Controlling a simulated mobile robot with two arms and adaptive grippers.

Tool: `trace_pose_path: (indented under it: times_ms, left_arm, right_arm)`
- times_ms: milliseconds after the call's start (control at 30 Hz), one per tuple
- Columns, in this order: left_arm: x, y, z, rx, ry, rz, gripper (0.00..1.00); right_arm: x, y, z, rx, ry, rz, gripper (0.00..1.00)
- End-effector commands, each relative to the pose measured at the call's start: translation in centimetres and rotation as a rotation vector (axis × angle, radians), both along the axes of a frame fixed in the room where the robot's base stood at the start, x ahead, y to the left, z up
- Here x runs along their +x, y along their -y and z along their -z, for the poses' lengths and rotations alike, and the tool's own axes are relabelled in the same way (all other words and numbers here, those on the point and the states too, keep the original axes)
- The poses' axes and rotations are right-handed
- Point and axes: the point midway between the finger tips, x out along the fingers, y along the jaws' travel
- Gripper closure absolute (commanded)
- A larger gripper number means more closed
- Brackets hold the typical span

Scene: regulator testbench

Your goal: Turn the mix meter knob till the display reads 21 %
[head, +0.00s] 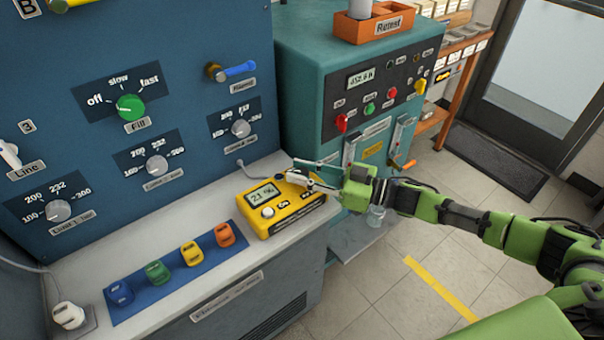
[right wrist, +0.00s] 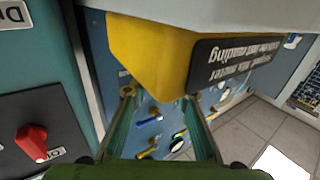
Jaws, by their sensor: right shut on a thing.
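The yellow mix meter (head: 286,222) lies on the grey bench. Its small display (head: 263,194) appears to read 21 %, though the digits are small. A round white control (head: 267,212) sits below the display. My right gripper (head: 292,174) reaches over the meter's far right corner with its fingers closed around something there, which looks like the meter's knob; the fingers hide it. In the right wrist view the meter's yellow body (right wrist: 152,62) and its dark label (right wrist: 238,64) show upside down, with the fingertips against its edge. My left gripper is not in view.
A blue mat (head: 185,287) with several coloured pieces lies left of the meter. A blue panel (head: 190,40) with several knobs stands behind the bench. A teal cabinet (head: 300,60) with red and green controls stands beside my right gripper. Open floor lies at right.

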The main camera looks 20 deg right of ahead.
Motion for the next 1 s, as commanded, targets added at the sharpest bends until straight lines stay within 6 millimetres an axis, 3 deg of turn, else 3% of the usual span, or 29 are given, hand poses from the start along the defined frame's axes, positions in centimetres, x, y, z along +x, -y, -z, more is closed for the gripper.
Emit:
trace_pose_path:
  times_ms: [333,367,433,800,1000]
  left_arm:
    - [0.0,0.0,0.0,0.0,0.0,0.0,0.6]
    - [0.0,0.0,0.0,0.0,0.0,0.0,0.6]
    - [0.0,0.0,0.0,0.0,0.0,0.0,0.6]
    - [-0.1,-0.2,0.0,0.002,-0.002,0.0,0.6]
    - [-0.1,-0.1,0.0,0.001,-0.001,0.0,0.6]
  right_arm:
    - [0.1,0.0,-0.2,0.001,0.003,0.0,0.97]
    - [0.1,0.0,-0.2,0.001,0.003,0.0,0.73]
    - [0.1,0.0,-0.2,0.001,0.003,-0.001,0.57]
    - [-0.1,0.2,-0.1,0.001,0.001,-0.001,0.57]
    - [-1.7,2.4,0.1,-0.002,-0.003,0.001,0.57]
